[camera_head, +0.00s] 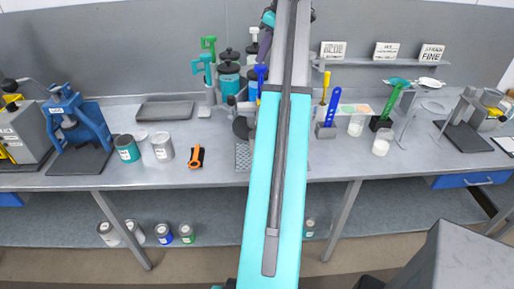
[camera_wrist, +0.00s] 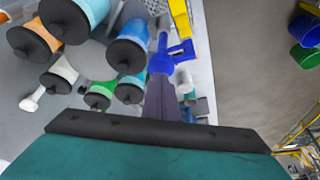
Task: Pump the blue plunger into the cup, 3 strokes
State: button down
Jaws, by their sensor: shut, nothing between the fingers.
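The blue plunger (camera_head: 261,73) stands upright among the bottles at the back of the bench, just left of my arm. Its blue head also shows in the wrist view (camera_wrist: 160,63). My gripper (camera_head: 263,58) is shut and empty, pointing down close above the blue head. In the wrist view its fingers (camera_wrist: 158,82) reach to the edge of the blue head; I cannot tell whether they touch it. The cup under the plunger is not clearly seen; my arm hides part of that area.
Teal bottles with black lids (camera_head: 229,77) and a green-handled pump (camera_head: 208,45) stand close on the left. An orange bottle (camera_wrist: 34,40) is near in the wrist view. A grey tray (camera_head: 164,111) lies farther left.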

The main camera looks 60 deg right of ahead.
aim_at(263, 66)
jog(key=shift+f, duration=0.95)
jog(key=shift+f+b, duration=0.75)
jog(key=shift+f, duration=0.95)
jog(key=shift+r, duration=0.15)
jog(key=shift+r+p, duration=1.4)
jog(key=shift+r, duration=1.2)
jog(key=shift+f, duration=0.2)
jog(key=shift+f, duration=0.35)
